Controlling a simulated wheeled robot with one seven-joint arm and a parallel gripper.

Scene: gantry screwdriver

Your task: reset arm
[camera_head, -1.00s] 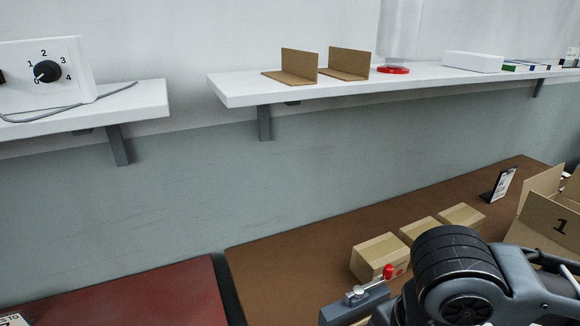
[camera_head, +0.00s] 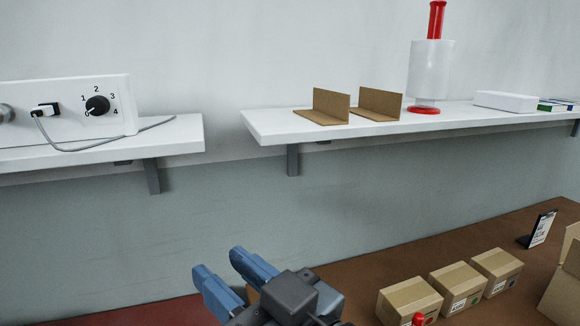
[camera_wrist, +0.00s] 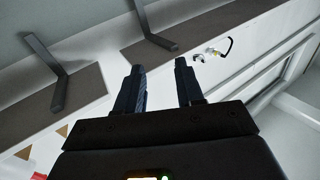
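My gripper (camera_head: 235,271) is at the bottom of the head view, left of the boxes, in front of the grey wall. Its two blue fingers are apart with nothing between them. The wrist view also shows my gripper (camera_wrist: 160,80) open and empty, with the undersides of the shelves behind it. My gripper touches nothing that I can see.
A left shelf (camera_head: 185,137) carries a white panel (camera_head: 70,103) with a dial and cable. A right shelf (camera_head: 290,126) holds two brown L-shaped stands and a red-and-white dispenser (camera_head: 430,70). Several cardboard boxes (camera_head: 410,300) stand on the brown table (camera_head: 375,275).

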